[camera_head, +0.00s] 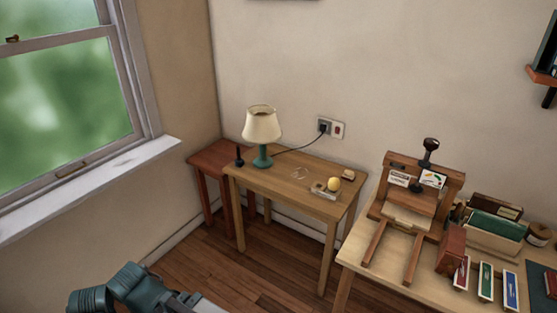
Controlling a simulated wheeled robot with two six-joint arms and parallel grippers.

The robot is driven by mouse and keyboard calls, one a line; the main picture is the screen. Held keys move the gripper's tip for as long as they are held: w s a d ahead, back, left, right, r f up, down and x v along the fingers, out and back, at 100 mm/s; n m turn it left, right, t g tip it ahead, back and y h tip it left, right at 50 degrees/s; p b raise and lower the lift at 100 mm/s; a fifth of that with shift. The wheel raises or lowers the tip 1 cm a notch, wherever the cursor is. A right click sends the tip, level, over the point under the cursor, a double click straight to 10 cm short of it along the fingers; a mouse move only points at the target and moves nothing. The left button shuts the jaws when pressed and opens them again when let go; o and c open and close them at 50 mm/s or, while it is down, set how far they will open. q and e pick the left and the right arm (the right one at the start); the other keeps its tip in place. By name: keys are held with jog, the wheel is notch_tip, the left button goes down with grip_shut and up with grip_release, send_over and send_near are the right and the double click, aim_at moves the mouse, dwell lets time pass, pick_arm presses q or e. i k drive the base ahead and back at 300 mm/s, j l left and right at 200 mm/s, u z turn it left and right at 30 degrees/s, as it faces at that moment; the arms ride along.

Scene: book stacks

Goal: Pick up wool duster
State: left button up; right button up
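I cannot clearly make out a wool duster in the head view. A small round yellow thing (334,184) sits by a small pale box or tray (324,192) on the wooden table (287,191); it is too small to tell what it is. A slim dark upright thing (239,157) stands on the low reddish table (212,159) at the left, also unclear. A teal part of my own arm shows at the bottom left, but no gripper fingers are visible.
A lamp (262,128) stands on the wooden table, its cord running to a wall socket (331,128). A workbench (379,268) at right holds a wooden press (427,185), books (496,232) and boxes. A window is at left. Bare wood floor (270,274) lies in front.

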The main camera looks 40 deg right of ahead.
aim_at(238, 162)
jog(key=z, duration=1.15)
